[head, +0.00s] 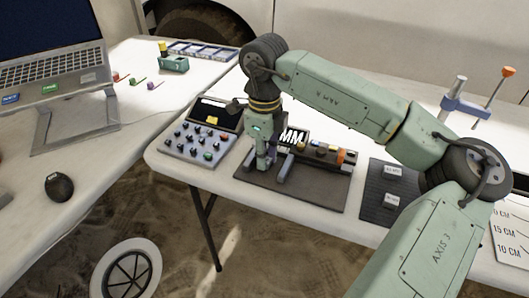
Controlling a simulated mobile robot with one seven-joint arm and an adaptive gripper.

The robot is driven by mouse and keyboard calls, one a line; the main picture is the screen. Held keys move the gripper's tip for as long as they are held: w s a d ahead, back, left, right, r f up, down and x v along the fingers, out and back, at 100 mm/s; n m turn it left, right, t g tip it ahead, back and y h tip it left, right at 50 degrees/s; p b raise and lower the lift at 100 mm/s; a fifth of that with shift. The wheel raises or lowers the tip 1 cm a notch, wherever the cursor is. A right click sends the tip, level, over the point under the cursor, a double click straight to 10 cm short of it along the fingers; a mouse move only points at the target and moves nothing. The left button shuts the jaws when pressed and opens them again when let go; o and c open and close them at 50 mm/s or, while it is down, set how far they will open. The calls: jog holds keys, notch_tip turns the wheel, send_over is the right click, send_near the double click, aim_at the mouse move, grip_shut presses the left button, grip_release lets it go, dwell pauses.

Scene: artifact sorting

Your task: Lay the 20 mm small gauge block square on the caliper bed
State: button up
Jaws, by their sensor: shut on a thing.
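My gripper (265,162) points down over the left part of the caliper station, beside the "MM" display (293,137). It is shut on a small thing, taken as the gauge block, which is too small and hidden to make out. The caliper bed (325,194) is a dark flat plate near the table's front edge. A dark bar with small coloured parts and an orange end (341,156) runs along its back. Whether the held thing touches the bed cannot be told. Two small pale labelled blocks (393,170) (391,201) sit on a dark ribbed mat (373,211) to the right.
A grey panel with several dark knobs (182,151) stands left of the bed. A blue stand (466,108) with an orange-topped lever is at the back right. A printed centimetre card (510,228) lies at the right edge. A laptop (62,85) and mouse (59,187) are on the left table.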

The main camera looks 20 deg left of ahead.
jog(key=shift+f, duration=0.15)
jog(key=shift+f, duration=0.15)
jog(key=o, duration=0.9)
notch_tip(320, 180, up, 12)
jog(key=shift+r+b, duration=0.2)
jog(key=shift+b, duration=0.15)
